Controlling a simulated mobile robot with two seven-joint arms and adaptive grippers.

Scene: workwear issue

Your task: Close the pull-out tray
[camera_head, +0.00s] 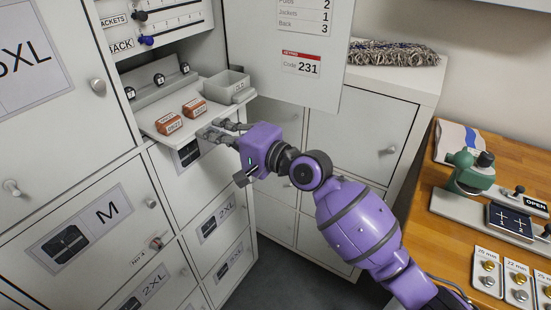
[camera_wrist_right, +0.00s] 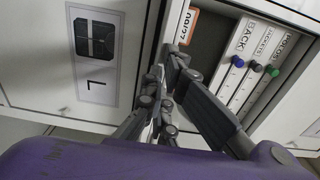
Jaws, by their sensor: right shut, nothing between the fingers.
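The white pull-out tray (camera_head: 215,110) sticks out from its opening in the white cabinet. Two orange-and-white boxes (camera_head: 168,122) and an open grey bin (camera_head: 226,85) stand on it. My purple right arm reaches in from the lower right. Its gripper (camera_head: 212,130) is shut and empty at the tray's front edge; I cannot tell whether it touches. In the right wrist view, the closed fingertips (camera_wrist_right: 172,62) are close to the white tray edge, with one box (camera_wrist_right: 187,26) beyond it. My left gripper is not in view.
A grey holder with black knobs (camera_head: 159,79) is at the back of the tray. Labelled drawers (camera_head: 80,230) lie below and left. A white panel with notices (camera_head: 300,40) stands to the right. A wooden bench (camera_head: 450,225) with a green press (camera_head: 470,172) is at far right.

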